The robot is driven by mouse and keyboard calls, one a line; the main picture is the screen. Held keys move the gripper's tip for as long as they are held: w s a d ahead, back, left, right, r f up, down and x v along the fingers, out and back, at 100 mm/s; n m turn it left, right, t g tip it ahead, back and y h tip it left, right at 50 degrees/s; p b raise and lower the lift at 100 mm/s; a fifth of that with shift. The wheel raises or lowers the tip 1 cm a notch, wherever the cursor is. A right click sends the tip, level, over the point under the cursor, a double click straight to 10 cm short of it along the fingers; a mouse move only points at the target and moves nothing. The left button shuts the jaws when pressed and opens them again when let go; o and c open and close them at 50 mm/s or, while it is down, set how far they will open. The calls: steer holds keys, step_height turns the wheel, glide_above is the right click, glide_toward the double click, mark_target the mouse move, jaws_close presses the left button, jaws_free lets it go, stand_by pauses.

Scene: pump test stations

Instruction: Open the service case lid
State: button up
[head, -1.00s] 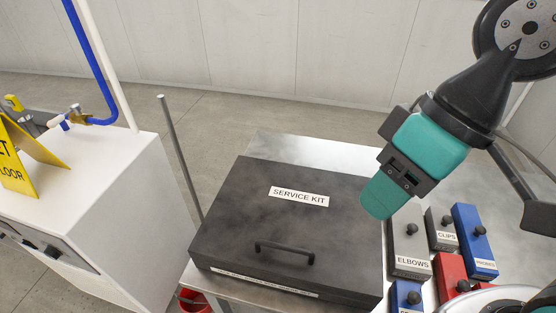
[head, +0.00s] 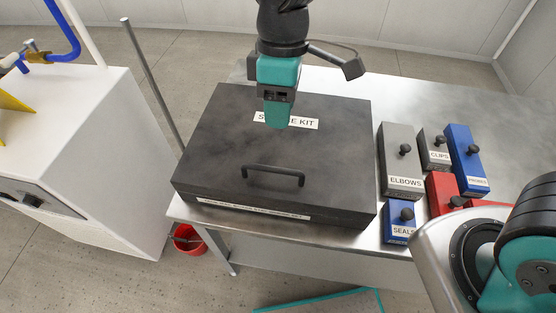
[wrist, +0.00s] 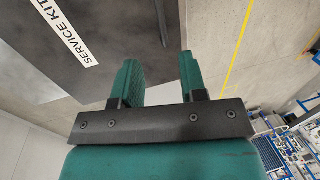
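The black service case (head: 225,150) lies on the metal table with its lid shut. A white SERVICE KIT label (head: 300,123) is on the lid, and a dark bar handle (head: 273,172) stands near its front edge. My gripper (head: 277,122) hangs above the lid, in front of part of the label, apart from the handle. In the wrist view my gripper (wrist: 160,75) shows two green fingers with a clear gap and nothing between them. The case (wrist: 50,50) and its label (wrist: 72,40) also show there, at the upper left.
Grey ELBOWS (head: 400,160) and CLIPS (head: 434,148) boxes, blue SEALS (head: 399,222) and PROBES (head: 466,155) boxes and a red box (head: 442,192) stand right of the case. A thin upright rod (head: 150,85) is at its left. A red bucket (head: 188,240) is on the floor.

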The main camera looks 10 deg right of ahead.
glide_above(278, 163)
steer(key=s, duration=0.4)
steer(key=f, duration=1.2)
steer(key=shift+a+f+p, duration=0.15)
steer(key=shift+a+p, duration=0.2)
steer(key=shift+p, duration=0.05)
jaws_close()
